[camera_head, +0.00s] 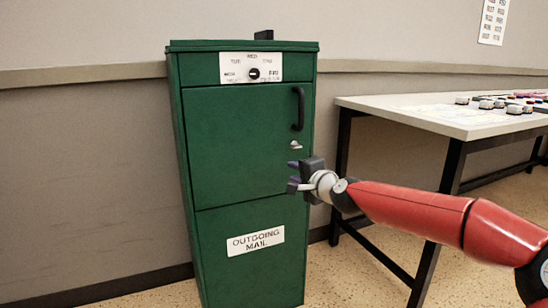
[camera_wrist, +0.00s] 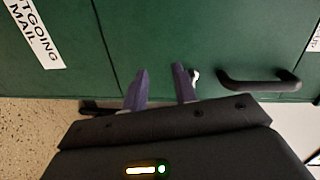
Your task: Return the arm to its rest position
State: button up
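My gripper (camera_head: 293,176) is in front of the green outgoing mail cabinet (camera_head: 240,150), beside the right edge of its upper door and below the small silver lock (camera_head: 296,145). In the wrist view my gripper (camera_wrist: 160,84) shows two purple-grey fingers spread apart, with nothing between them. The cabinet's green front lies beyond them. The black door handle (camera_wrist: 262,84) is to the right of the fingers, and the lock (camera_wrist: 194,75) shows just beside the right finger; I cannot tell whether they touch. The upper door looks closed.
A white table (camera_head: 430,112) with a dark frame stands at the right, with several small objects (camera_head: 486,103) on it. A dial plate (camera_head: 251,68) is on the cabinet's top front. Speckled floor (camera_head: 375,270) is open between cabinet and table. A wall stands behind.

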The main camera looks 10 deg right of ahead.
jog(key=s+a+f+n+g, duration=0.4)
jog(key=s+a+f+n, duration=0.1)
jog(key=a+f, duration=0.35)
jog(key=s+f+n+g+h, duration=0.3)
jog(key=s+f+n+h, duration=0.1)
jog(key=s+f, duration=0.4)
jog(key=s+d+r+n+g+h, duration=0.1)
jog(key=s+d, duration=0.3)
jog(key=s, duration=0.6)
jog(key=s+d+r+n+g, duration=0.1)
jog(key=s+d+r, duration=0.15)
jog(key=s, duration=0.65)
jog(key=s+d+r+n+g+h, duration=0.1)
jog(key=s+d, duration=0.3)
jog(key=s, duration=0.6)
notch_tip(320, 180, up, 12)
jog(key=p, duration=1.2)
jog(key=shift+w, duration=0.3)
jog(key=shift+f, duration=0.1)
